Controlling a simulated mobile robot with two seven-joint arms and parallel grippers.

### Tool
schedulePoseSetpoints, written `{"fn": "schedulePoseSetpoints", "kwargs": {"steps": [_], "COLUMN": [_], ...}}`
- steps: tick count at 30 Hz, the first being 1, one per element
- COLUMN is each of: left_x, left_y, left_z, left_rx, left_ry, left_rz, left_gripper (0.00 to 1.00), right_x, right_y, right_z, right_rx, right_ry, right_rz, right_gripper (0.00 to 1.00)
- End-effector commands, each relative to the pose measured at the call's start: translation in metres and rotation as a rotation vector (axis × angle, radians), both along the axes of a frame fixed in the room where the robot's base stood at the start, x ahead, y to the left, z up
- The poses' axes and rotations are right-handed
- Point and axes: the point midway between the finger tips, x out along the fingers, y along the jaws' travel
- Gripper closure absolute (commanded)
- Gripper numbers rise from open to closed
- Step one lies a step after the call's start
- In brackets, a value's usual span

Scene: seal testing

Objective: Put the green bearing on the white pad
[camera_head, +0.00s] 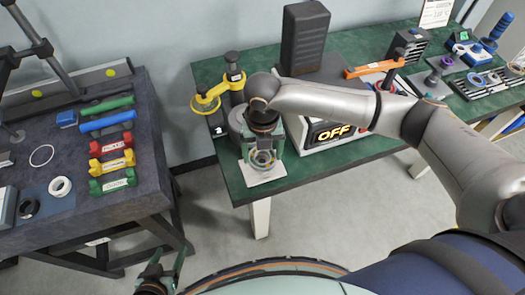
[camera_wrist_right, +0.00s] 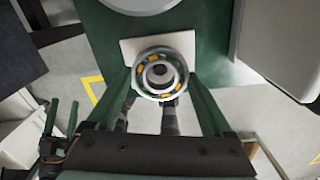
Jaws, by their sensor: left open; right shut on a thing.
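The green bearing (camera_head: 262,159) is a metal ring with green and yellow parts inside. It is between the fingers of my right gripper (camera_head: 262,148), which is shut on it. The bearing also shows in the right wrist view (camera_wrist_right: 160,75), in front of the white pad (camera_wrist_right: 131,48). In the head view the white pad (camera_head: 265,179) lies on the green table's near left corner, below the bearing. I cannot tell whether the bearing touches it. My left gripper (camera_head: 165,270) is open and empty, low in the head view, away from the tables.
A yellow stand (camera_head: 207,104) and a grey round part (camera_head: 237,122) stand close behind my right gripper. A machine with an "OFF" display (camera_head: 333,131) is to its right. The dark table (camera_head: 120,208) at left holds colored tools and rings. Floor lies between the tables.

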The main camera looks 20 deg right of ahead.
Motion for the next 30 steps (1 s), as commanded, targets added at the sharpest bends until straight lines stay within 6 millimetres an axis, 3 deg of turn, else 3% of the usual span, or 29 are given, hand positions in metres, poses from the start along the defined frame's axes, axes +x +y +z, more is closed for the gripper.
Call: {"fn": "schedulePoseSetpoints", "kwargs": {"steps": [29, 30], "left_x": [0.0, 0.0], "left_y": [0.0, 0.0], "left_z": [0.0, 0.0], "left_rx": [0.0, 0.0], "left_ry": [0.0, 0.0], "left_rz": [0.0, 0.0], "left_gripper": [0.35, 0.35], "right_x": [0.0, 0.0], "right_y": [0.0, 0.0], "right_z": [-0.011, -0.011], "right_rx": [0.001, 0.001], "right_ry": [0.0, -0.001], "right_rz": [0.0, 0.0], "right_gripper": [1.0, 0.14]}}
